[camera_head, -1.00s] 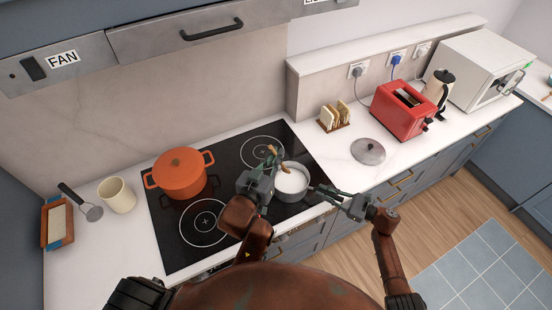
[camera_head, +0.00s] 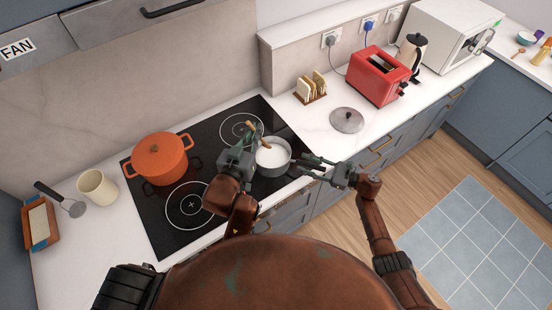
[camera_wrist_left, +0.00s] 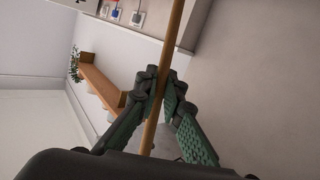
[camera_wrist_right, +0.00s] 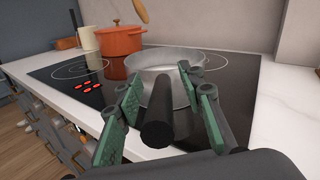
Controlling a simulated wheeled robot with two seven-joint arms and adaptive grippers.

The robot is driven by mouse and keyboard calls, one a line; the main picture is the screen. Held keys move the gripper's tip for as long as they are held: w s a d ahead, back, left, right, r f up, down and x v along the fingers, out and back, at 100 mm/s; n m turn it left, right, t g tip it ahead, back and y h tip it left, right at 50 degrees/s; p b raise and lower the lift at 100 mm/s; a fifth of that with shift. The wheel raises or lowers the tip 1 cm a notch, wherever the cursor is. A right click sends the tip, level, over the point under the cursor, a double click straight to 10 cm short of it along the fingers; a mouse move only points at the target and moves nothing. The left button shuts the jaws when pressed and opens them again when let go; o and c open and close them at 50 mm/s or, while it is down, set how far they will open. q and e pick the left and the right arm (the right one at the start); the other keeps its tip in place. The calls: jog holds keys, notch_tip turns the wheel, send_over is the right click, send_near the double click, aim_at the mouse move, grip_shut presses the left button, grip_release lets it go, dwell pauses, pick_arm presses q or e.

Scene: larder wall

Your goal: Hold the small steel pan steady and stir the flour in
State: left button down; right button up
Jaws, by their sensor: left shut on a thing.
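The small steel pan (camera_head: 272,168) stands on the black hob with white contents in it. My left gripper (camera_head: 250,140) is above the pan's left side, shut on a wooden spoon (camera_head: 265,147). The spoon's handle (camera_wrist_left: 171,45) runs between the fingers in the left wrist view. My right gripper (camera_wrist_right: 160,98) is open, with a finger on each side of the pan's dark handle (camera_wrist_right: 157,125). Gaps show between handle and fingers. The pan also shows in the right wrist view (camera_wrist_right: 178,88).
An orange lidded pot (camera_head: 160,160) stands on the hob to the left. A steel lid (camera_head: 346,120), a toast rack (camera_head: 311,90) and a red toaster (camera_head: 380,78) are on the counter to the right.

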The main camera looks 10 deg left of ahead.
jog(key=s+d, duration=0.2)
jog(key=d, duration=1)
jog(key=shift+s, duration=0.15)
